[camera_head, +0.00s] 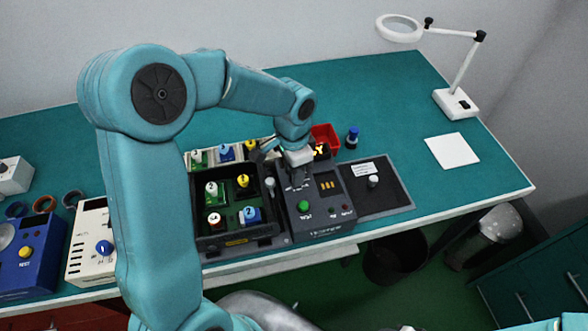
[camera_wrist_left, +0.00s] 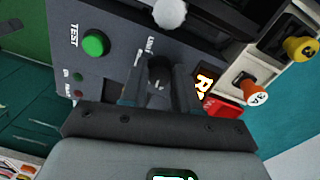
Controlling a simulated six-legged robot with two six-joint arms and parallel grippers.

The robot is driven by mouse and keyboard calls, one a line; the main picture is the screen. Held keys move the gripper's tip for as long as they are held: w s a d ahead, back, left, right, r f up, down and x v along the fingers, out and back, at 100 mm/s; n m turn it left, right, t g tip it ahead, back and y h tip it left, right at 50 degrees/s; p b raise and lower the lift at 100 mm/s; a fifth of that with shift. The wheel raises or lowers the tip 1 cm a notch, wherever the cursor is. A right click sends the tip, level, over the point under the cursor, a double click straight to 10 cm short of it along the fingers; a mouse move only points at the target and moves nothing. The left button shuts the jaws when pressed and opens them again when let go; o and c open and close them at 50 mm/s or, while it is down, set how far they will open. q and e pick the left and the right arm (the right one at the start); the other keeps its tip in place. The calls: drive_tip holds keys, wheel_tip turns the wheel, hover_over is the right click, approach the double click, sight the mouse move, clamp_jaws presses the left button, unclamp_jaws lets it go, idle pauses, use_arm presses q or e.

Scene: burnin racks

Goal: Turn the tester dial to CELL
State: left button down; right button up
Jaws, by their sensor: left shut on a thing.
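A label like UNIT stands beside the dial; I cannot read CELL. The fingers hide much of the dial, so its pointing direction is unclear. My right gripper is not in view.
A black rack (camera_head: 237,241) with several labelled blocks stands left of the tester. A dark mat (camera_head: 392,200) with a grey-topped post lies right. The bench's right side is mostly clear.

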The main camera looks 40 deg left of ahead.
use_arm(q)
drive_tip(key=shift+w+d+m, duration=0.1)
drive_tip(key=shift+m, duration=1.5)
drive_tip(key=c, duration=0.8)
unclamp_jaws()
drive_tip(key=shift+r, duration=0.15)
drive_tip(key=r, duration=1.6)
drive_tip(key=shift+w+a, duration=0.25)
